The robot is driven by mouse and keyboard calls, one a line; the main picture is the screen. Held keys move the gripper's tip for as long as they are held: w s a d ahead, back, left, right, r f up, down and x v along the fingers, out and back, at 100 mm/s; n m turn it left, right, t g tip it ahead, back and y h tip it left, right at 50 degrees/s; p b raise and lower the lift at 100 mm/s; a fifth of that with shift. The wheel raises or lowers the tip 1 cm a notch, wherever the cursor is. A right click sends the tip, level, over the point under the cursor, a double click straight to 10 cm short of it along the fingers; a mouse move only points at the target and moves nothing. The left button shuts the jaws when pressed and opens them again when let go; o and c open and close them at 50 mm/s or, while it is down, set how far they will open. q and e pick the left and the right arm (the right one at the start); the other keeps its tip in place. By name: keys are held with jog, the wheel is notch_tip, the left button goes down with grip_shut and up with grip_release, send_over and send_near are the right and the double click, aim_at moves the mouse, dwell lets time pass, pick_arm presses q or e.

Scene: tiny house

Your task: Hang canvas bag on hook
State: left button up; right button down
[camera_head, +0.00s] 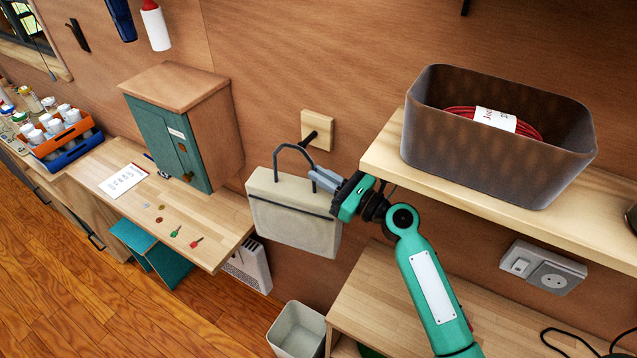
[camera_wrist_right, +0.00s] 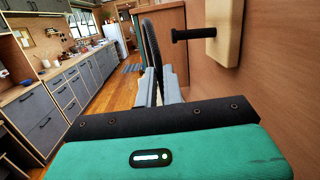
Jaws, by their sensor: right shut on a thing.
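The canvas bag (camera_head: 293,220) is cream with a dark strap across it and a dark arched handle (camera_head: 283,148). My right gripper (camera_head: 318,180) is shut on the handle's right side, and the bag hangs upright below it. In the right wrist view the handle (camera_wrist_right: 152,45) stands up between my fingers (camera_wrist_right: 158,90). The hook is a black peg (camera_head: 309,138) on a pale wooden wall plate (camera_head: 320,128). In the wrist view the peg (camera_wrist_right: 190,35) points towards the handle from the right, with a small gap between them. My left gripper is not in view.
A wooden shelf (camera_head: 385,150) with a large brown bin (camera_head: 480,140) is close to my right arm. A teal-doored cabinet (camera_head: 165,135) stands on the left desk (camera_head: 215,225). A grey waste bin (camera_head: 297,330) is on the floor below.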

jog(key=shift+w+d+f+b, duration=0.1)
jog(key=shift+w+d+b, duration=0.5)
jog(key=shift+w, duration=0.25)
jog(key=shift+w+d+f+b, duration=0.1)
jog(key=shift+w+d+b, duration=0.4)
jog(key=shift+w+b, duration=0.25)
jog(key=shift+w+d+f+b, duration=0.35)
jog(key=shift+w+d+f, duration=0.05)
jog(key=shift+w, duration=0.25)
jog(key=c, duration=1.5)
grip_release()
jog(key=shift+o, duration=0.2)
jog(key=shift+f, duration=0.15)
jog(key=b+v, duration=0.5)
jog(key=v, duration=0.9)
jog(key=shift+b, duration=0.35)
